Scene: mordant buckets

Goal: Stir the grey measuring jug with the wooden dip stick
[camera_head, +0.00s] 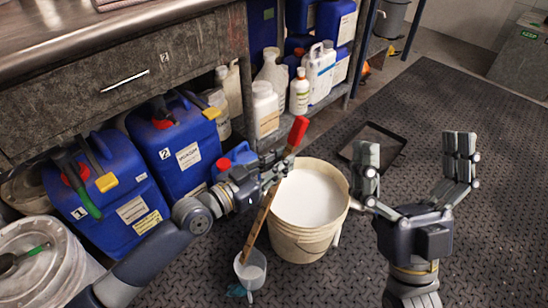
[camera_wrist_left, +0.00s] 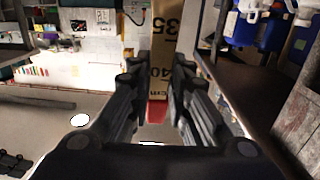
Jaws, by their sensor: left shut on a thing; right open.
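The wooden dip stick (camera_head: 262,212) has a red top end and stands tilted. My left gripper (camera_head: 274,172) is shut on its upper part, just below the red end. In the left wrist view the dip stick (camera_wrist_left: 158,45) shows printed numbers between the fingers. The grey measuring jug (camera_head: 257,283) is small and stands on the floor at the front. The stick's lower end reaches into the jug's mouth; its tip is hard to make out. My right gripper (camera_head: 415,165) is open and empty, to the right, its fingers wide apart and pointing up.
A cream bucket (camera_head: 297,243) of white liquid stands right beside the jug, behind the stick. Blue canisters (camera_head: 183,150) line the left under the bench (camera_head: 110,90). A black tray (camera_head: 385,138) lies behind my right gripper.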

